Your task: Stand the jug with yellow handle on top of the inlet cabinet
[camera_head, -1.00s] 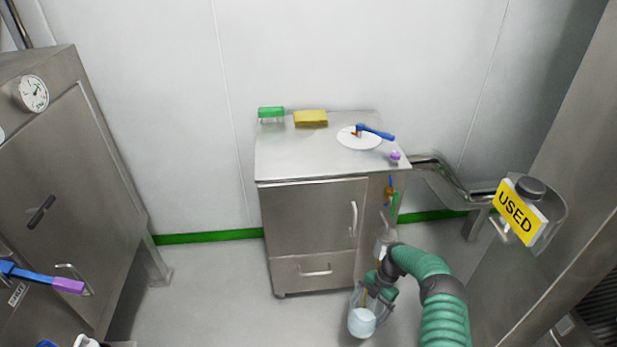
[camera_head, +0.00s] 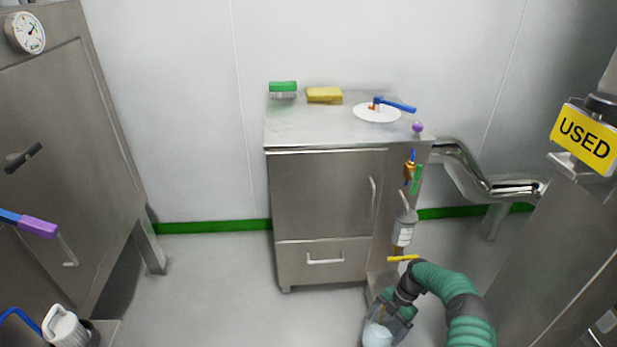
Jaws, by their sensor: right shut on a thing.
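The inlet cabinet appears to be the steel cabinet (camera_head: 325,195) in the middle, with a flat top. My right gripper (camera_head: 388,318) is low, in front of the cabinet's right side and well below its top. It is shut on a clear jug (camera_head: 377,336) with a pale bluish lower part. The jug is cut by the bottom edge of the view, and its handle is mostly hidden by the jaws. My left gripper is not in view.
On the cabinet top, a green brush (camera_head: 283,87), yellow sponge (camera_head: 324,95), white disc with blue lever (camera_head: 377,113) and purple knob (camera_head: 418,127) line the back and right. The front left is clear. A bottle (camera_head: 404,231) and yellow lever (camera_head: 403,258) are at the right side.

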